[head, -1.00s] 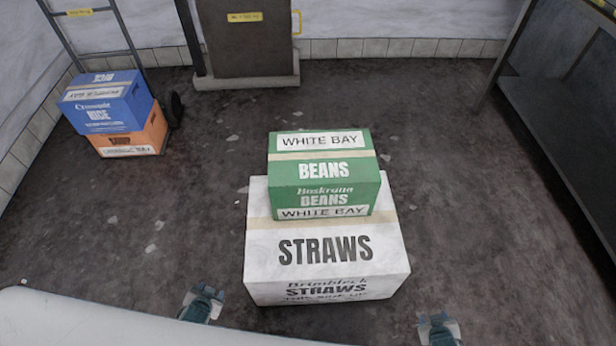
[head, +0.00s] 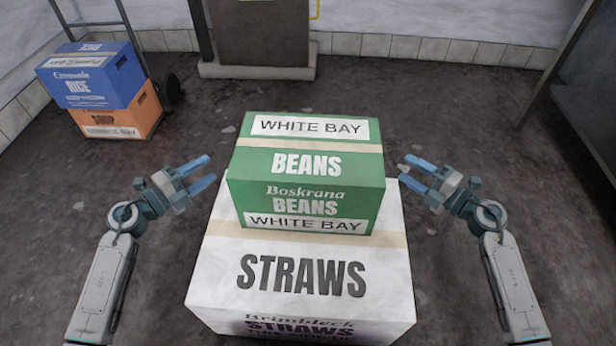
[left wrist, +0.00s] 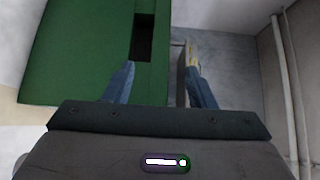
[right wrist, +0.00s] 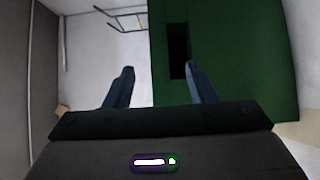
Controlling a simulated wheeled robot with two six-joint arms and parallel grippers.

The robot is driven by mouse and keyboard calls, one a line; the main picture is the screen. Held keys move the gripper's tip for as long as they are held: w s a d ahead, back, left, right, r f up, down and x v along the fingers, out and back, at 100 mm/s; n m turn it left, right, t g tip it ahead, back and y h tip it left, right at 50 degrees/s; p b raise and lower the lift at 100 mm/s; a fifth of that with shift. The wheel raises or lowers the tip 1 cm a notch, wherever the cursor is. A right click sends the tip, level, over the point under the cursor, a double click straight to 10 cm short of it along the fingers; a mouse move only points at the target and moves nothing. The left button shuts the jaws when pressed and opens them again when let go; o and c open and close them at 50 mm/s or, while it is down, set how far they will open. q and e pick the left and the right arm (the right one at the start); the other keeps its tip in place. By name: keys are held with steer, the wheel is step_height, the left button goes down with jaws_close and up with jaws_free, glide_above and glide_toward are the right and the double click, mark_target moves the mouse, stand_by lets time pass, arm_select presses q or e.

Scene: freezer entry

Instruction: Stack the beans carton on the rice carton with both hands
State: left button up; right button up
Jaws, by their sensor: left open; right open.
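The green beans carton (head: 306,163) sits on top of the white straws carton (head: 300,272) in front of me. The blue rice carton (head: 92,88) stands on the orange soup carton at the far left. My left gripper (head: 207,170) is open and empty, just left of the beans carton. My right gripper (head: 405,170) is open and empty, just right of it. Both appear apart from the carton. In the left wrist view the carton's green side (left wrist: 95,55) shows a dark handle slot near one finger. The right wrist view shows a similar slot in its green side (right wrist: 225,50).
The orange soup carton (head: 125,122) rests at the foot of a hand truck (head: 100,22) by the left wall. A grey cabinet or post (head: 258,35) stands at the back. A metal shelf (head: 590,90) is at the right. The dark floor between is clear.

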mark_target(237, 148)
arm_select(q)
steer(key=shift+r, duration=0.1)
steer(key=x, duration=1.1)
arm_select(e)
steer(key=x, duration=1)
steer(key=shift+w+a, duration=0.25)
steer(key=shift+a, duration=0.05)
arm_select(q)
steer(key=shift+a, duration=0.1)
jaws_close()
arm_select(e)
jaws_close()
arm_select(q)
steer(key=shift+s, duration=0.1)
steer(key=shift+r, duration=0.1)
arm_select(e)
steer(key=shift+r, duration=0.2)
